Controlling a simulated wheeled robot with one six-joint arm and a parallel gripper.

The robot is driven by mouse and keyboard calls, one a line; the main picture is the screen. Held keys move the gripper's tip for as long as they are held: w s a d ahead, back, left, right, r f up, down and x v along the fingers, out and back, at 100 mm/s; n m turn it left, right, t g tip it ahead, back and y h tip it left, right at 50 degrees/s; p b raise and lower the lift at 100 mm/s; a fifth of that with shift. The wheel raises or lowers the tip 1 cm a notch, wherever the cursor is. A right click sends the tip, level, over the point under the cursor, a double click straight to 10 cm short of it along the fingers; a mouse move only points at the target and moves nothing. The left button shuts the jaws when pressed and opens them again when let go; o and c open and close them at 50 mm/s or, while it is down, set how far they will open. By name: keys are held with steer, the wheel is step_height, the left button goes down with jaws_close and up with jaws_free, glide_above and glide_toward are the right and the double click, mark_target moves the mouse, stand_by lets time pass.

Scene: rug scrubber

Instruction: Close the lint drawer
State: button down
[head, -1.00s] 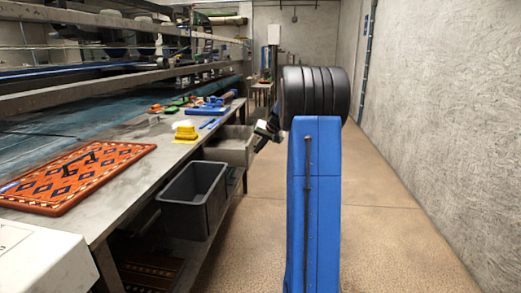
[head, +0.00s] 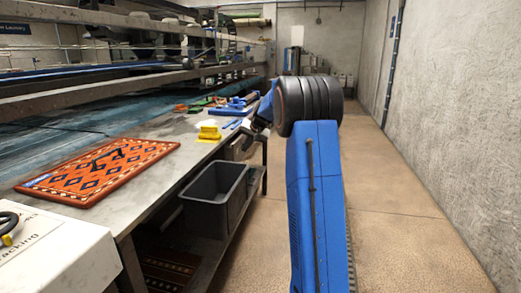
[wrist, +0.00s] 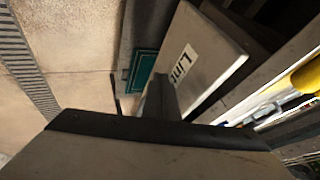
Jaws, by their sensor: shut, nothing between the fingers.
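The lint drawer (wrist: 215,58) shows in the wrist view as a grey panel with a white "Lint" label, right of centre at the top. A dark space lies along its right side; how far it stands out is hard to tell. My gripper (wrist: 160,88) is shut and empty, its fingers close to the panel's lower left edge; I cannot tell if they touch it. In the head view my gripper (head: 250,128) is beside the workbench edge, beyond the dark bin, and the drawer is largely hidden there.
A dark open bin (head: 213,200) sits under the workbench (head: 160,178) edge. A patterned orange rug (head: 100,170), a yellow object (head: 209,131) and several tools lie on the bench. A green-bordered panel (wrist: 143,75) is beside the drawer. The floor on the right is clear.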

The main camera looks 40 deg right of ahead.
mark_target(240, 142)
steer(key=w+a, duration=0.2)
steer(key=shift+w+a, duration=0.15)
steer(key=shift+w, duration=0.2)
steer(key=shift+w+a+r, duration=0.1)
steer(key=shift+w+a, duration=0.05)
